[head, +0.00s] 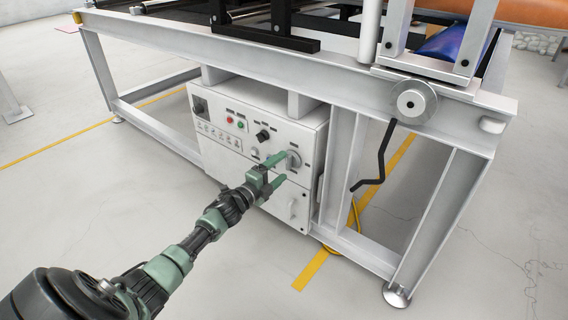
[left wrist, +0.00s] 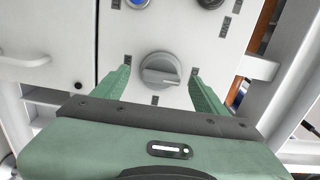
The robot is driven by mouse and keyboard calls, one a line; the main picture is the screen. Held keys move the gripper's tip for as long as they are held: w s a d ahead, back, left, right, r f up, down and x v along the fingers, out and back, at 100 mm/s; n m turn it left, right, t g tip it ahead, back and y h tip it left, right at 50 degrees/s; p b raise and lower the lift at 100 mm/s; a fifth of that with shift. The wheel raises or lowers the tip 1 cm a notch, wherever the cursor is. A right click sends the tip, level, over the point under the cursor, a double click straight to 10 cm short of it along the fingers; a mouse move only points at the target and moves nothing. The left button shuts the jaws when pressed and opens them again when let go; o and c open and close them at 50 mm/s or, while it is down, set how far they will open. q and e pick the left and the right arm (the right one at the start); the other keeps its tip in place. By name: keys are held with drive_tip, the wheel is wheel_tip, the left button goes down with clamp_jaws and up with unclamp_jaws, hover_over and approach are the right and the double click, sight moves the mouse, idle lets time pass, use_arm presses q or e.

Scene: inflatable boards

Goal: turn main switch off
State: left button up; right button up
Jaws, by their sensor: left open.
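The main switch (head: 294,159) is a round grey rotary knob on the right part of the white control box (head: 222,155) in the head view. In the left wrist view the knob (left wrist: 160,70) shows a raised grip bar lying nearly level, with dark labels around it. My left gripper (head: 280,169) has green fingers and is open and empty in front of the panel. In the left wrist view the fingers (left wrist: 160,78) stand on either side of the knob, with gaps to both sides of it. Whether the fingertips reach the panel is hard to tell. My right gripper is not in view.
Red and green buttons (head: 234,122) and a black knob (head: 263,134) sit on the panel. A black crank handle (head: 380,160) hangs to the right beside the white machine frame (head: 440,205). The floor (head: 215,285) in front of the box is clear.

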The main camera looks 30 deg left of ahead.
use_arm(q)
drive_tip(key=shift+s+a+p, duration=0.15)
drive_tip(key=shift+s+p, duration=0.55)
drive_tip(key=shift+s, duration=1.9)
